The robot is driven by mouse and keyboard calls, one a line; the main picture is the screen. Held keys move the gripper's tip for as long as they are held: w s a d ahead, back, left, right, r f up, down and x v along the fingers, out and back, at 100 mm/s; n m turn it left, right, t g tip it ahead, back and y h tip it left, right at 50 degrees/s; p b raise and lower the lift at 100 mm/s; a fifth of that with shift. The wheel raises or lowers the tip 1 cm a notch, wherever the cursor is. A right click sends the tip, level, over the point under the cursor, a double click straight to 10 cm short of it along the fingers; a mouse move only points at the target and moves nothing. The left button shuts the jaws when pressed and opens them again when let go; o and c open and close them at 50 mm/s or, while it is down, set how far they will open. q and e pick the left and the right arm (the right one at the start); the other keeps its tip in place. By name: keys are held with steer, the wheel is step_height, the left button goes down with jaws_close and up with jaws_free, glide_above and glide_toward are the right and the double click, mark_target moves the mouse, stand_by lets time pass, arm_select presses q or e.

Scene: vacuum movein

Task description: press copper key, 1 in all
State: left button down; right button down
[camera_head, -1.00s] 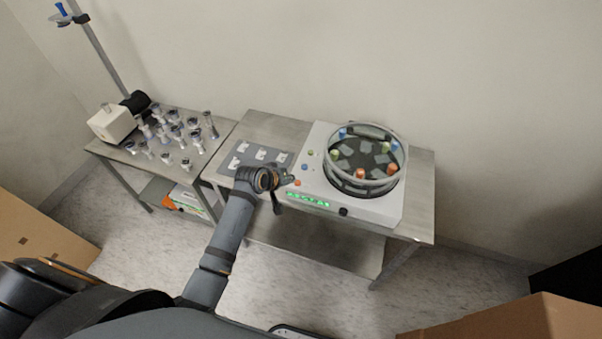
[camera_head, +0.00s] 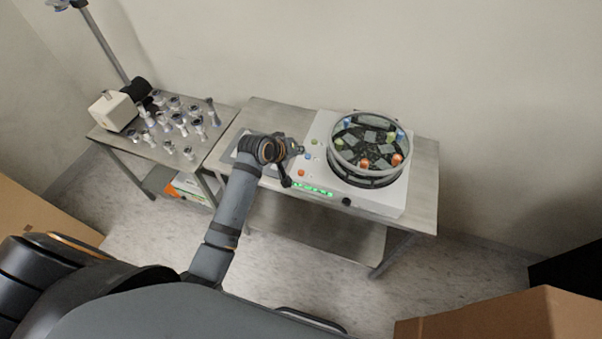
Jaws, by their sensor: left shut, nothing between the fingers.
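The copper key (camera_head: 301,173) is a small orange-brown round button on the left part of a white machine's (camera_head: 335,199) top. A green key (camera_head: 314,142) sits farther back in the same row, with a bluish key between them. My left gripper (camera_head: 298,150) is shut and empty. In the picture its tip lies just above and left of the copper key, near the bluish key. I cannot tell its height or whether it touches the panel. The copper key is uncovered. My right gripper is out of view.
A clear-walled round dish (camera_head: 369,181) with coloured pieces stands on the machine. A green display (camera_head: 313,189) and black knob (camera_head: 346,201) line its front. The steel table (camera_head: 424,190) has a grey mat, partly hidden by my arm. Glassware crowds the left table (camera_head: 170,155); a cardboard box (camera_head: 500,320) stands right.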

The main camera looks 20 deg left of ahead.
arm_select(q)
steer(key=b, duration=0.6)
glide_above(299, 173)
step_height(299, 173, down, 6)
steer(key=shift+r, duration=0.2)
step_height(299, 173, down, 2)
steer(key=shift+f+b, duration=0.1)
steer(key=shift+b, duration=0.3)
steer(key=shift+f, duration=0.1)
stand_by(0.4)
steer(key=shift+f, duration=0.3)
steer(key=shift+f, duration=0.55)
stand_by(0.7)
steer(key=shift+r+p, duration=0.9)
steer(key=shift+p, duration=0.4)
